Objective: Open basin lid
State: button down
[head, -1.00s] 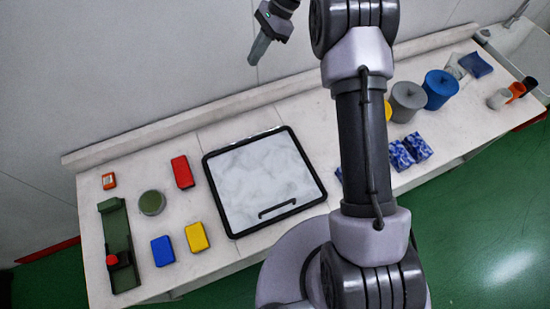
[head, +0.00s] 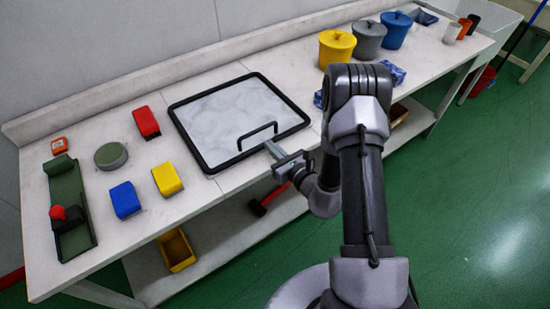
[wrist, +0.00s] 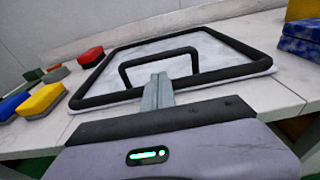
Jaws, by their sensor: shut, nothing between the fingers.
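The basin lid (head: 225,115) is a pale marbled panel with a black frame, lying flat and closed in the bench top. Its black handle (head: 257,134) stands up near the front edge; in the wrist view the handle (wrist: 157,56) arches just behind my fingers. My gripper (head: 272,148) is low at the lid's front edge, pointing at the handle. In the wrist view my gripper (wrist: 158,88) shows its fingers together and empty, their tips near the handle's opening. I cannot tell whether the tips touch the handle.
Red (head: 146,122), blue (head: 125,200) and yellow (head: 167,179) blocks lie left of the lid, with a round green piece (head: 111,156) and a green tool (head: 68,212). Yellow (head: 336,48), grey (head: 369,41) and blue (head: 396,30) lidded pots stand to the right. A wall backs the bench.

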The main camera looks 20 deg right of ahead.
aim_at(262, 143)
jog(key=x, duration=0.5)
jog(key=shift+w+a+b, duration=0.15)
jog(key=shift+w+b, duration=0.1)
jog(key=shift+b, duration=0.15)
